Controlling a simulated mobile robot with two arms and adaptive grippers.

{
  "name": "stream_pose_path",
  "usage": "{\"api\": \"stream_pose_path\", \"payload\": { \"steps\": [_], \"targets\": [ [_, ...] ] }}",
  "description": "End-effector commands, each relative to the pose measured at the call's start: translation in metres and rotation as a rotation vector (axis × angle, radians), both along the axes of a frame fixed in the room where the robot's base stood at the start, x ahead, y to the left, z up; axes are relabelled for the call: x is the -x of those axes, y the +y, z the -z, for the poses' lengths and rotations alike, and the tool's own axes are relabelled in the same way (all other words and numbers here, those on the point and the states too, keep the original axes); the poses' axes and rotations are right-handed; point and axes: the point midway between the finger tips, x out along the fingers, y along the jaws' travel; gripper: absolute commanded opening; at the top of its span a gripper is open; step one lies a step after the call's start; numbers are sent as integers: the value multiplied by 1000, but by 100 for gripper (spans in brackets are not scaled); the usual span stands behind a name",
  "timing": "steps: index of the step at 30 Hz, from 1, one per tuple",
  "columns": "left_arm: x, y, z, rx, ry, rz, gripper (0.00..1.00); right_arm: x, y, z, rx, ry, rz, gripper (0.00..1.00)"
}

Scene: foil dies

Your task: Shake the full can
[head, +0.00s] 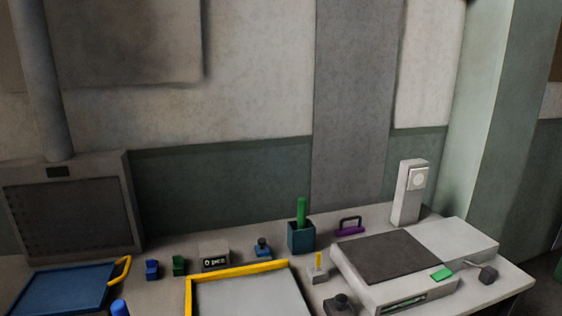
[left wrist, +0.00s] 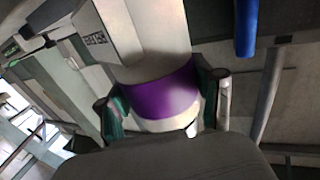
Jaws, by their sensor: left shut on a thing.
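A pale can with a wide purple band (left wrist: 165,97) is in the left wrist view, between the two fingers of my left gripper (left wrist: 162,100). The fingers, with green pads, press on either side of the band. The can's lower end is partly hidden by the gripper's own body. Whether the can is full does not show. Neither gripper nor this can shows in the head view, and my right gripper is in no view.
A blue cylinder (left wrist: 246,28) shows near the can in the left wrist view.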

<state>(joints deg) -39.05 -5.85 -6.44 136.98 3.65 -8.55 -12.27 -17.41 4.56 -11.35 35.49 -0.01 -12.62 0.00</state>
Motion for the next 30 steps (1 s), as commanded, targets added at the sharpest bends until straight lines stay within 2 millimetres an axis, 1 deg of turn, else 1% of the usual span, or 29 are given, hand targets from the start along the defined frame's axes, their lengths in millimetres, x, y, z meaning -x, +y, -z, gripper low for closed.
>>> {"api": "stream_pose_path", "payload": {
  "steps": [1, 2, 4, 5, 6, 7, 8, 9, 10, 11, 12, 13, 14, 15, 16, 17, 18, 19, 21, 22, 23, 24, 26, 27, 28, 29, 30],
  "targets": [
    [7, 5, 3, 1, -1, -15, 0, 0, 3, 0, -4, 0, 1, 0],
    [9, 7, 6, 1, -1, -21, 0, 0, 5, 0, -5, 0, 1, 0],
    [13, 10, 48, -3, 10, -27, 0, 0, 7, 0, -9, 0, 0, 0],
    [14, 10, 62, -2, 9, -29, 0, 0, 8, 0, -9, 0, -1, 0],
    [15, 11, 70, 0, 3, -33, 0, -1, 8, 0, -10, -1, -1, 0],
    [16, 12, 70, 1, 2, -34, 0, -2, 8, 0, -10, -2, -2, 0],
    [16, 12, 60, 2, -3, -36, 0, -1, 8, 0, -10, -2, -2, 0],
    [16, 12, 36, 4, -7, -37, 0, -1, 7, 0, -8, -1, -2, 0],
    [16, 12, 19, 4, -8, -37, 0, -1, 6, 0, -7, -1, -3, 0],
    [16, 12, 9, 4, -7, -37, 0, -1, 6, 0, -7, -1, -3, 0],
    [16, 12, 6, 3, -1, -36, 0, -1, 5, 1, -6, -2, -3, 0],
    [15, 12, 14, 1, 6, -34, 0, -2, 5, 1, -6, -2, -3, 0],
    [16, 11, 32, -2, 14, -31, 0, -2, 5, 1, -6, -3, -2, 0],
    [16, 11, 57, -4, 16, -30, 0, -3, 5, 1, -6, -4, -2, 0],
    [15, 11, 67, -1, 12, -31, 0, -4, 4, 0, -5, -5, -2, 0],
    [15, 11, 72, 0, 7, -32, 0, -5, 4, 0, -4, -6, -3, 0],
    [15, 12, 68, 2, 2, -33, 0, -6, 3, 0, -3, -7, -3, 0],
    [15, 12, 55, 4, -2, -35, 0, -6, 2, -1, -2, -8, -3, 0],
    [16, 12, 14, 4, -9, -36, 0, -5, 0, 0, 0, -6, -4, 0],
    [15, 12, 7, 4, -6, -36, 0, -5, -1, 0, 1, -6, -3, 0],
    [15, 12, 5, 3, -2, -35, 0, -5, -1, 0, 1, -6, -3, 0],
    [15, 11, 19, 1, 8, -32, 0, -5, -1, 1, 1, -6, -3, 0],
    [16, 11, 56, -3, 16, -30, 0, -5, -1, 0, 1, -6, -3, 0],
    [15, 11, 69, 0, 9, -31, 0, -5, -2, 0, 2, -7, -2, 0],
    [15, 11, 71, 1, 4, -32, 0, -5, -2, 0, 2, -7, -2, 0],
    [15, 11, 67, 2, -1, -33, 0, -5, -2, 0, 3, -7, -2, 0],
    [15, 12, 47, 4, -7, -35, 0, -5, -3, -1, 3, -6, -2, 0]
  ]
}}
